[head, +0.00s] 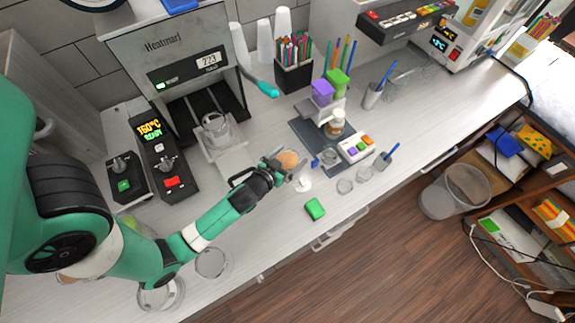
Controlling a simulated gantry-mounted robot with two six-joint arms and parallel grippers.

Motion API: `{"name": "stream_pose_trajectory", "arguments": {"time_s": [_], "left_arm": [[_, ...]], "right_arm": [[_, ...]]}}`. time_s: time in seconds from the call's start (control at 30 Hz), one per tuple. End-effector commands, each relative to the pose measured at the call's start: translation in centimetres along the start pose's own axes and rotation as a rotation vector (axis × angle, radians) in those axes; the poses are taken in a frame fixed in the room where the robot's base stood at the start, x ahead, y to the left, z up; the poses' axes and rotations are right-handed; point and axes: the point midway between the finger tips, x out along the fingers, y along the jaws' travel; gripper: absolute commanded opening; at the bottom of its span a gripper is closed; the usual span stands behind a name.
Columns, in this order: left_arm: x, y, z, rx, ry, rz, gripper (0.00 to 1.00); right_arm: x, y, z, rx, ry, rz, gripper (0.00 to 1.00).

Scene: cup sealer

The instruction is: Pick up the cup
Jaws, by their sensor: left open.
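My left gripper (287,172) reaches in from the left over the counter, with its jaws open. A cup with a tan, round top (288,159) is right by the fingers, partly covered by them. I cannot tell whether the fingers touch it. Another clear cup (215,124) sits in the holder of the sealing machine (180,62). My right gripper is not in view.
A green sponge (315,209) lies near the counter's front edge. Small clear cups (345,186) stand right of the gripper. A straw holder (294,75) and a dispenser (331,112) stand behind. Clear lids or cups (212,262) lie in front of my arm.

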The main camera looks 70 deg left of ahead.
Motion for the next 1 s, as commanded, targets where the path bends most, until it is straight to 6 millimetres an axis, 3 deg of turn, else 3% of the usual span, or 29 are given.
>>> {"name": "stream_pose_trajectory", "arguments": {"time_s": [0.1, 0.33, 0.8, 1.0], "left_arm": [[1.38, 0.02, -0.17, -0.001, 0.002, 0.001, 1.0], [1.53, 0.03, -0.1, 0.0, 0.001, 0.001, 1.0], [1.49, 0.04, -0.11, 0.0, 0.001, 0.001, 0.15], [1.49, 0.05, -0.22, 0.0, 0.003, 0.001, 0.14]], "right_arm": [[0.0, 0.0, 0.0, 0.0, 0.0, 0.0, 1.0], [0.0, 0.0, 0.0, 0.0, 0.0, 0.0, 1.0], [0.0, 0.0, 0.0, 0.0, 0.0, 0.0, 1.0], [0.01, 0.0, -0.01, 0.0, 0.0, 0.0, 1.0]]}}
